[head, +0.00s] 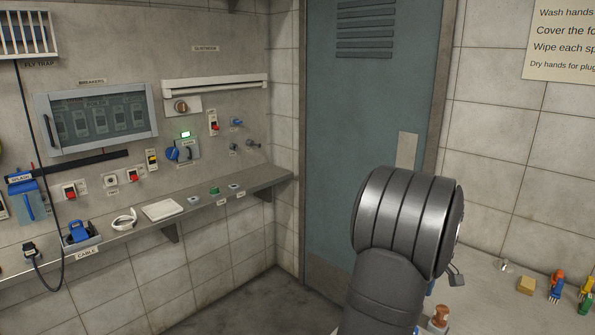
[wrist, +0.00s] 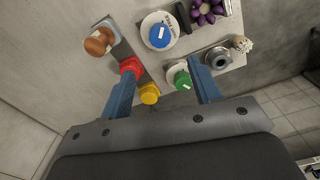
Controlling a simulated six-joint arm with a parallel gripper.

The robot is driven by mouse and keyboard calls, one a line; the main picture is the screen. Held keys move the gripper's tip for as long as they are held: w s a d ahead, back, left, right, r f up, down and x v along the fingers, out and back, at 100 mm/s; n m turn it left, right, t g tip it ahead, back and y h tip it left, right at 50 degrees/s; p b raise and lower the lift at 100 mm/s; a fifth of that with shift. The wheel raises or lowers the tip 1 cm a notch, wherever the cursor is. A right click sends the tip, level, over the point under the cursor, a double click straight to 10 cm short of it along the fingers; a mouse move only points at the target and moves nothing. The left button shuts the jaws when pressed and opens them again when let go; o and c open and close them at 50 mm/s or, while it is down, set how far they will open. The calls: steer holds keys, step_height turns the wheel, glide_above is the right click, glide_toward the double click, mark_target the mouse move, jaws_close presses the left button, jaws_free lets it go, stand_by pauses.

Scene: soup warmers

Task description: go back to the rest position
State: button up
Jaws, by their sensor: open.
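My gripper (wrist: 163,70) shows in the wrist view with its two blue fingers spread wide apart and nothing held between them. The left fingertip overlaps the edge of a red knob (wrist: 131,67) in the picture, and the right fingertip is close beside a green knob (wrist: 182,79). I cannot tell whether either touches. A yellow knob (wrist: 149,94) shows between the fingers. In the head view my dark grey arm fills the lower right and the fingers are hidden.
Around the gripper are a brown knob (wrist: 99,41), a blue knob (wrist: 160,36), a purple flower-shaped knob (wrist: 207,9) and a metal cylinder (wrist: 219,58). A wall shelf (head: 215,208) with small items runs along the left. A blue-grey door (head: 370,110) stands behind my arm.

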step_height(320, 180, down, 12)
steer(key=shift+f, duration=0.2)
stand_by(0.4)
